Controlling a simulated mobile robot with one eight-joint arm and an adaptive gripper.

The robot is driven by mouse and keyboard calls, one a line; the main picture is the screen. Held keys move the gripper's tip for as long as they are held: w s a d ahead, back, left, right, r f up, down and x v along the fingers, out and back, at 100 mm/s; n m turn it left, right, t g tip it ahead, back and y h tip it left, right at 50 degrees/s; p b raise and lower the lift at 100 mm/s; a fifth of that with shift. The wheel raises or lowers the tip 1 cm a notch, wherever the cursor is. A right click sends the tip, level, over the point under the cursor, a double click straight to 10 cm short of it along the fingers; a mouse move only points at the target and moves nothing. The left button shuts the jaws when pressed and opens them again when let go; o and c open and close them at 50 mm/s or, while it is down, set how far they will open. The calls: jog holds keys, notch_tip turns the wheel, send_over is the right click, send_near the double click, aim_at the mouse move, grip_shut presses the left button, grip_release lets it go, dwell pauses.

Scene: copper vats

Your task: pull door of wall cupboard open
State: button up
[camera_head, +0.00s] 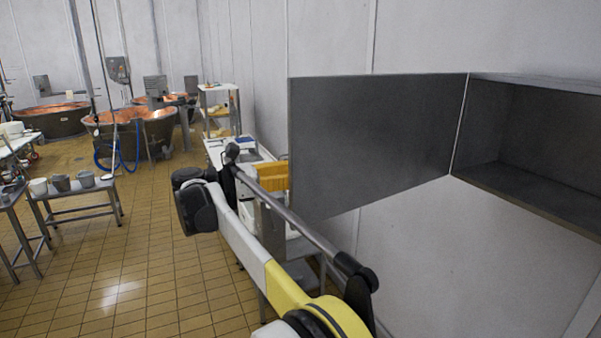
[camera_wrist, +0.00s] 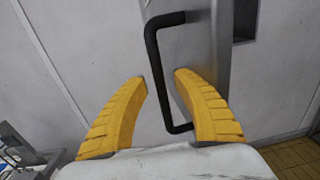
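The wall cupboard (camera_head: 540,135) is on the right in the head view, with its dark interior showing. Its grey door (camera_head: 375,140) stands swung wide open to the left of the hinge edge, inner face toward the head camera. The black bar handle (camera_wrist: 152,60) shows in the wrist view on the door's grey outer face (camera_wrist: 206,45); the door hides it from the head view. My gripper (camera_wrist: 161,77) is open, its yellow fingers on either side of the handle with gaps. In the head view my gripper (camera_head: 272,176) is at the door's free edge, fingertips hidden.
A shelf rack (camera_head: 220,100) and a work table (camera_head: 225,150) stand along the wall behind my arm. Copper vats (camera_head: 130,125) are at the back left. A bench with buckets (camera_head: 75,190) stands at left. The tiled floor (camera_head: 150,255) between is clear.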

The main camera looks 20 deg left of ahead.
jog(key=v, duration=0.7)
jog(key=shift+s+a, duration=0.15)
jog(key=shift+s, duration=0.05)
dwell(0.4)
